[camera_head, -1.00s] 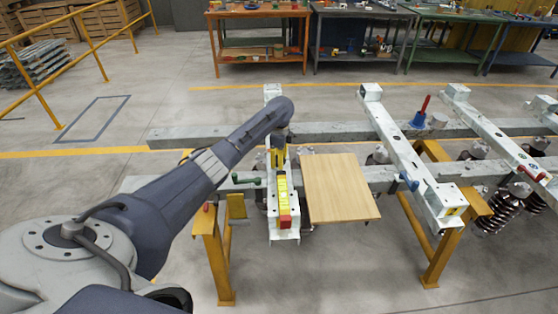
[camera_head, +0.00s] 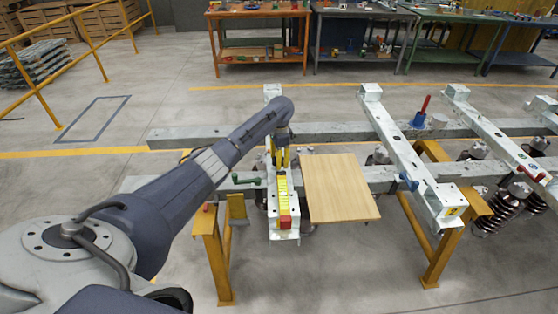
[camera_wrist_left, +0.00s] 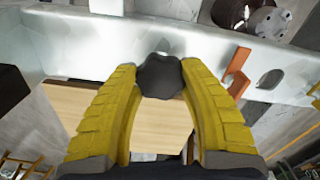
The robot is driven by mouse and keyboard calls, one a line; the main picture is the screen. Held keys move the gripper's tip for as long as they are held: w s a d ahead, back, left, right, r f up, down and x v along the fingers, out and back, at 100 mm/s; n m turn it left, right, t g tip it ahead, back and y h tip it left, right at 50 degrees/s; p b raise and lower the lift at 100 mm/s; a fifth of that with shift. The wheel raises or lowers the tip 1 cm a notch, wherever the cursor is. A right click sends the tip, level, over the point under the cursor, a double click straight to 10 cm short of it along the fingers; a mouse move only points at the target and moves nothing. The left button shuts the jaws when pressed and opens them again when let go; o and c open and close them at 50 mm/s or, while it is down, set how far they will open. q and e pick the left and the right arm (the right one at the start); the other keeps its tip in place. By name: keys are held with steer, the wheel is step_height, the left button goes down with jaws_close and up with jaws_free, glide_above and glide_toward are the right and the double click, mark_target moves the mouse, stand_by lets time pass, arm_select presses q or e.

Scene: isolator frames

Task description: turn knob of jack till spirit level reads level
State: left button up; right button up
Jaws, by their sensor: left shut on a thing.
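A yellow spirit level (camera_head: 283,190) lies lengthwise on the pale beam (camera_head: 284,233) nearest my left arm. Its bubble is too small to read. My left gripper (camera_head: 279,161) points down at the far end of the level. In the left wrist view, its two yellow fingers are shut on a dark, rounded knob (camera_wrist_left: 160,76), one on each side. In the head view the knob and jack are hidden by the gripper and arm. My right gripper is not in view.
A wooden board (camera_head: 340,188) lies just right of the level. A green-handled clamp (camera_head: 246,180) is to the left. Yellow trestles (camera_head: 217,255) carry the frame.

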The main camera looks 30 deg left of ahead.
arm_select(q)
steer(key=shift+w+d+r, duration=0.1)
steer(key=shift+w+r, duration=0.2)
steer(key=shift+r, duration=0.1)
steer(key=o, duration=1.3)
steer(key=shift+s+f, duration=0.1)
steer(key=shift+f, duration=0.15)
step_height(320, 180, up, 12)
